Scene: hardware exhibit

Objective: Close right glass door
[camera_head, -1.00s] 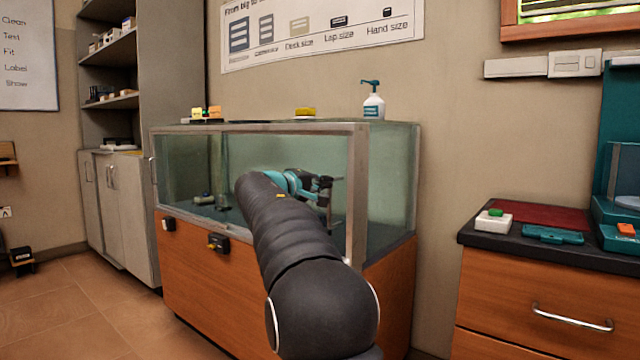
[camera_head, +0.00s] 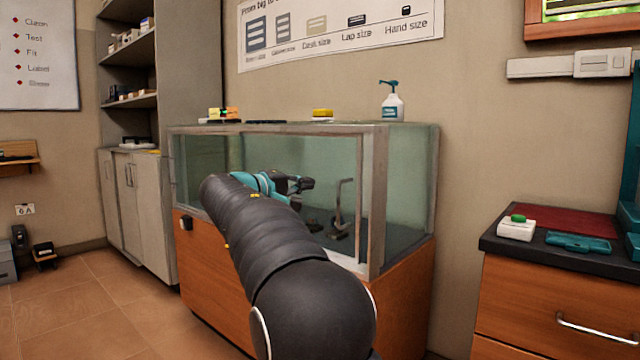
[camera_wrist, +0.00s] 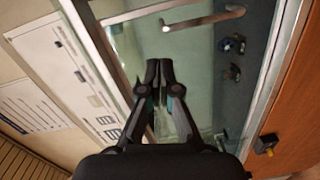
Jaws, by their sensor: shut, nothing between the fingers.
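A glass display case (camera_head: 376,160) with a metal frame stands on a wooden base. I take its right glass front as the right glass door (camera_head: 325,155); its exact angle is hard to tell, and my arm hides its lower left part. An upright metal handle (camera_head: 341,205) shows near its right side; a bent metal bar (camera_wrist: 205,20), likely the same handle, crosses the top of the wrist view. My gripper (camera_head: 304,184) is shut and empty, left of the handle and apart from it. In the wrist view its fingertips (camera_wrist: 158,70) lie below the bar.
A soap bottle (camera_head: 392,102) and small items stand on the case top. Small dark objects (camera_wrist: 233,45) lie inside the case. A counter with drawers (camera_head: 560,300) is at the right, shelves (camera_head: 128,60) at the left. Open floor (camera_head: 90,300) lies at the left.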

